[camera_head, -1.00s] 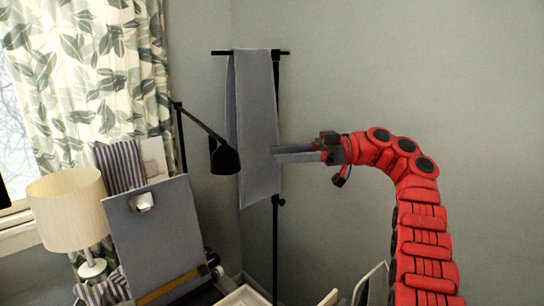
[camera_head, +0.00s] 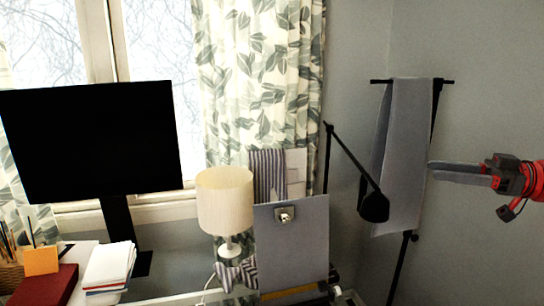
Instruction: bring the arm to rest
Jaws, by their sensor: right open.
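My right gripper (camera_head: 462,173) is at the right edge of the head view, its long grey fingers pointing left. The fingers are apart and I see nothing between them. The fingertips show in front of or close to the right edge of a grey cloth (camera_head: 402,150); I cannot tell whether they touch. The cloth hangs over the bar of a black stand (camera_head: 378,82). Only the red wrist end of my right arm (camera_head: 538,178) shows; the rest is cut off by the frame. My left gripper is not in view.
A black desk lamp (camera_head: 374,206) stands left of the cloth. Further left are a grey clipboard (camera_head: 293,242), a cream table lamp (camera_head: 225,200), a black monitor (camera_head: 90,140), a stack of papers (camera_head: 108,265) and a dark red book (camera_head: 45,286). A leafy curtain (camera_head: 262,75) hangs behind.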

